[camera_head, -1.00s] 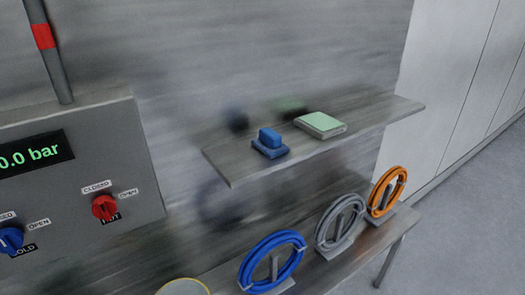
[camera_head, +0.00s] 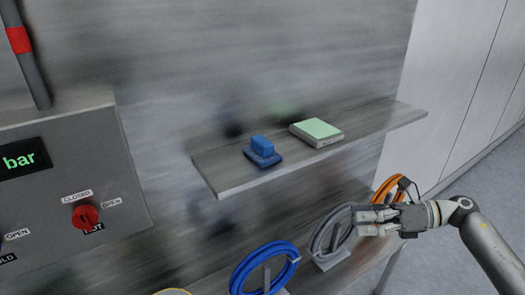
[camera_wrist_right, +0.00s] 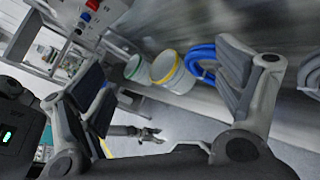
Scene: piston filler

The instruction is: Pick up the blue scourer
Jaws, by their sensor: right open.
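The blue scourer (camera_head: 262,147) is a small blue block on a darker blue base. It sits on the upper grey shelf, left of a pale green-topped block. My right gripper (camera_head: 378,217) has come in from the right, below the shelf and in front of the hose coils. It is apart from the scourer, lower and to its right. In the right wrist view my right gripper (camera_wrist_right: 165,88) has its fingers wide apart with nothing between them. The scourer is not seen in that view. My left gripper is not seen in the head view.
The green-topped block (camera_head: 316,132) is close right of the scourer on the upper shelf (camera_head: 225,178). Below are a blue hose (camera_head: 265,268), a grey hose and an orange hose. A control box (camera_head: 70,190) with a red knob stands left. Pails (camera_wrist_right: 172,72) show in the wrist view.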

